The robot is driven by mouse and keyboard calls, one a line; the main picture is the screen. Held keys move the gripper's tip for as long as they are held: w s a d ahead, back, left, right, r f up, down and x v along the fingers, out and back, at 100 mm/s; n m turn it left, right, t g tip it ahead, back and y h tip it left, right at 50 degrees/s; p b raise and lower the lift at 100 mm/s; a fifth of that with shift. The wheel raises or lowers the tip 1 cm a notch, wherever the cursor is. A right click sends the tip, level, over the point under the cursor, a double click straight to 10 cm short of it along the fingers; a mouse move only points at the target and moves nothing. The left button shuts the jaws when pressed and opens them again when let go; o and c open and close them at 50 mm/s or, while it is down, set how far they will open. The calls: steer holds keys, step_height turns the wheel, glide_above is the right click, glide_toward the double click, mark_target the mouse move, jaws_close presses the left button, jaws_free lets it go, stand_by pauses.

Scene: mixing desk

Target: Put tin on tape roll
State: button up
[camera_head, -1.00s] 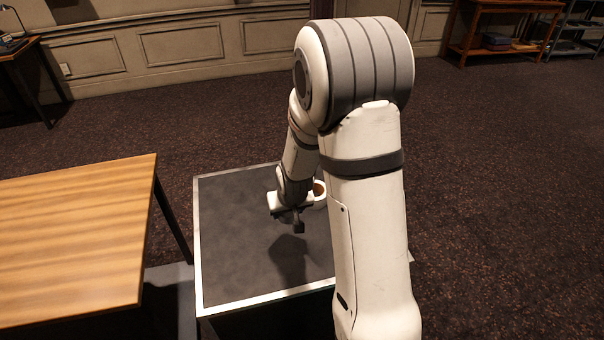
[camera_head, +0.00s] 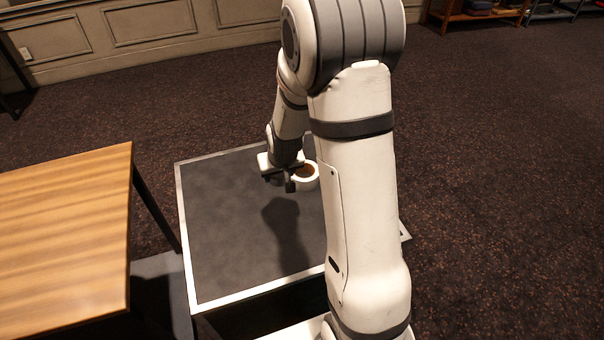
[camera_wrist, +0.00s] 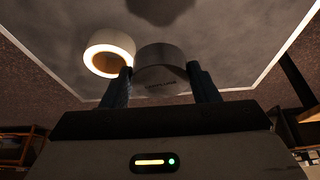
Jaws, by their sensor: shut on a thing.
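My gripper (camera_wrist: 160,78) is shut on a grey, round tin (camera_wrist: 160,62), which sits between its two dark fingers in the wrist view. The tape roll (camera_wrist: 93,54) is a white ring with a hollow, brownish inside, just left of the tin in that view. In the head view the tape roll (camera_head: 307,184) stands on the dark table, right beside my gripper (camera_head: 284,182) and partly next to my arm. The tin cannot be made out there. Whether tin and roll touch cannot be told.
The dark table (camera_head: 235,235) with a pale rim is mostly bare left and in front of my gripper. A wooden table (camera_head: 65,235) stands to the left, across a gap. Shelves with objects (camera_head: 478,10) are far off at the back.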

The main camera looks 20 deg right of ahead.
steer(key=w+d+f+m+b, duration=0.1)
steer(key=w+d+f+b, duration=0.1)
steer(key=w+d+b, duration=0.5)
step_height(320, 180, up, 3)
steer(key=m+h+b, duration=0.1)
steer(key=b, duration=0.6)
glide_above(304, 172)
step_height(304, 172, down, 10)
steer(key=shift+d+r+b, duration=0.1)
steer(key=shift+b, duration=1.1)
steer(key=shift+f, duration=0.25)
steer(key=o, duration=1)
steer(key=shift+r, duration=0.1)
